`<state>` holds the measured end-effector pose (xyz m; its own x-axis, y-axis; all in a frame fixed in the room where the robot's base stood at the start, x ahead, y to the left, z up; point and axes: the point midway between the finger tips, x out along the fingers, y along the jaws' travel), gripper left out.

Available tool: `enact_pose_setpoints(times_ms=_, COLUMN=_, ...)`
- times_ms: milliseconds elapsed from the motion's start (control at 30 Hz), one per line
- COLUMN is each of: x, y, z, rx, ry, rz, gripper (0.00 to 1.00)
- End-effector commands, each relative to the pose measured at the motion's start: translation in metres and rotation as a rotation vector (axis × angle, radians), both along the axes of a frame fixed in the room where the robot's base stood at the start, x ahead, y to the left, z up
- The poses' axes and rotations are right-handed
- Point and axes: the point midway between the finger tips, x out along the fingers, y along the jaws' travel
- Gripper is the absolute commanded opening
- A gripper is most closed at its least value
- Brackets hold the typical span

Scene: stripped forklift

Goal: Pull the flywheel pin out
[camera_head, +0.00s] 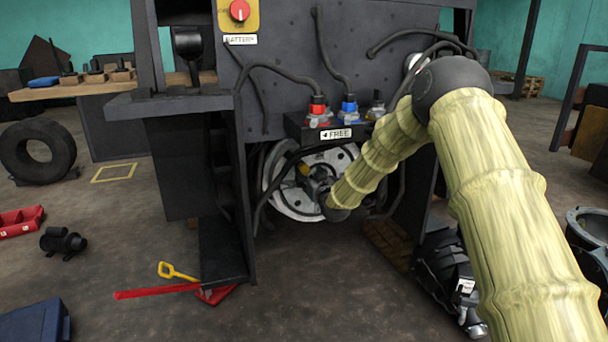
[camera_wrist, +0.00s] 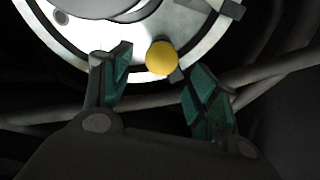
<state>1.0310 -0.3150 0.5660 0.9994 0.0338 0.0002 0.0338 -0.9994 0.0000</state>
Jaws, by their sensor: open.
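The flywheel (camera_head: 291,205) is a pale metal disc inside the dark opening low in the forklift body. Whether the fingers reach past the head in depth, I cannot tell. The pin's shaft is hidden. In the head view, my arm covers the disc's right side.
Black hoses (camera_head: 262,190) hang around the opening, and a bar runs behind my fingers. The forklift's dark side plate (camera_head: 222,190) stands left of the opening. A red jack (camera_head: 215,293) with a yellow handle lies on the floor.

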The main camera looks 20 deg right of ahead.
Motion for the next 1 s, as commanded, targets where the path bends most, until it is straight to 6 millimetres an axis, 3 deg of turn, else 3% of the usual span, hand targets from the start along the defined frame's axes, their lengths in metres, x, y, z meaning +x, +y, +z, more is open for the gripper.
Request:
enact_pose_setpoints(times_ms=200, x=0.035, y=0.002, z=-0.003, rx=-0.001, ry=-0.002, rz=0.000, gripper=0.60)
enact_pose_setpoints(times_ms=400, x=0.054, y=0.003, z=-0.002, rx=0.000, ry=0.000, rz=0.001, gripper=0.60)
enact_pose_setpoints(times_ms=833, x=0.060, y=0.003, z=0.000, rx=0.000, ry=0.000, rz=0.001, gripper=0.60)
enact_pose_setpoints(times_ms=1000, x=0.060, y=0.003, z=0.000, rx=0.000, ry=0.000, rz=0.000, gripper=0.29)
